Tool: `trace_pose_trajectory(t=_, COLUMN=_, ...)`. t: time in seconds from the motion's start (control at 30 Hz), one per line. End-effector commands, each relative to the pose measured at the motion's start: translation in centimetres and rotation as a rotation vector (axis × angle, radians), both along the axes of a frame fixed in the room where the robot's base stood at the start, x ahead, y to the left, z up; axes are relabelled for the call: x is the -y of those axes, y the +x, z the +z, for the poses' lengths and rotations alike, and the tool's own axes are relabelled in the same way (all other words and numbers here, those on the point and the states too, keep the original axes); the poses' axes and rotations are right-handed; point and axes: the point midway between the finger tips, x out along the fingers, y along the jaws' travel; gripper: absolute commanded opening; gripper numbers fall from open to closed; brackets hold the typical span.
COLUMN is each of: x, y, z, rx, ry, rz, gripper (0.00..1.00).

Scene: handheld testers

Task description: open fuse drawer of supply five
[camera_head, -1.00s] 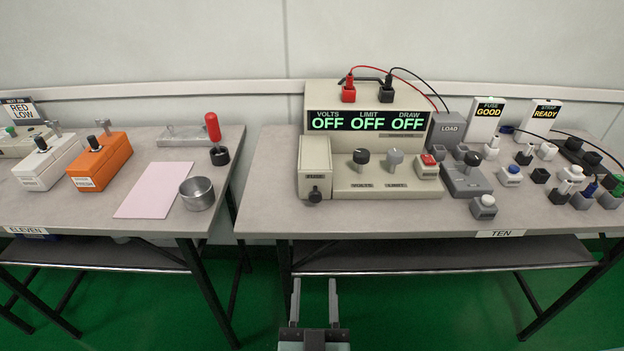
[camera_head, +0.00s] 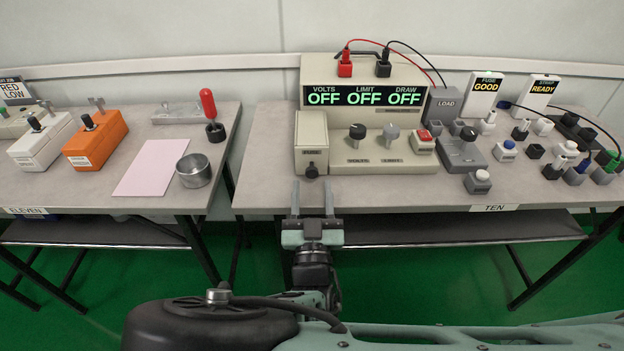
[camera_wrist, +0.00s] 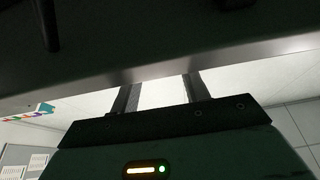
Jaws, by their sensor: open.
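The power supply (camera_head: 395,111) is a beige unit on the table labelled TEN, with its display reading OFF three times. At its left front is a beige fuse box (camera_head: 311,132) with a FUSE label and a small dark knob (camera_head: 311,170) low on its front. The fuse drawer looks shut. I cannot read a supply number. My gripper (camera_head: 313,190) is open and empty, in front of the table's front edge, just below the knob in the picture and apart from it. In the wrist view my fingers (camera_wrist: 160,88) point up toward a dark overhanging surface; the knob is not visible there.
The table (camera_head: 270,180) has a front edge close to my fingers. A load box (camera_head: 441,105), a fuse sign (camera_head: 485,93), a strap sign (camera_head: 540,93) and several small switches stand at the right. Table ELEVEN at the left holds an orange box (camera_head: 96,142) and a metal cup (camera_head: 193,171).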

Motion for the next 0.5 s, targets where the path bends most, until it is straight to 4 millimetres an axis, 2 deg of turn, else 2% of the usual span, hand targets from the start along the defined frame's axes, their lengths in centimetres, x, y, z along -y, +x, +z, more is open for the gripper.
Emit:
trace_pose_trajectory(t=0.2, x=0.1, y=2.0, z=0.8, rx=-0.001, ry=0.000, rz=0.000, gripper=0.46)
trace_pose_trajectory(t=0.5, x=0.1, y=2.3, z=0.9, rx=-0.001, ry=0.000, rz=0.001, gripper=0.46)
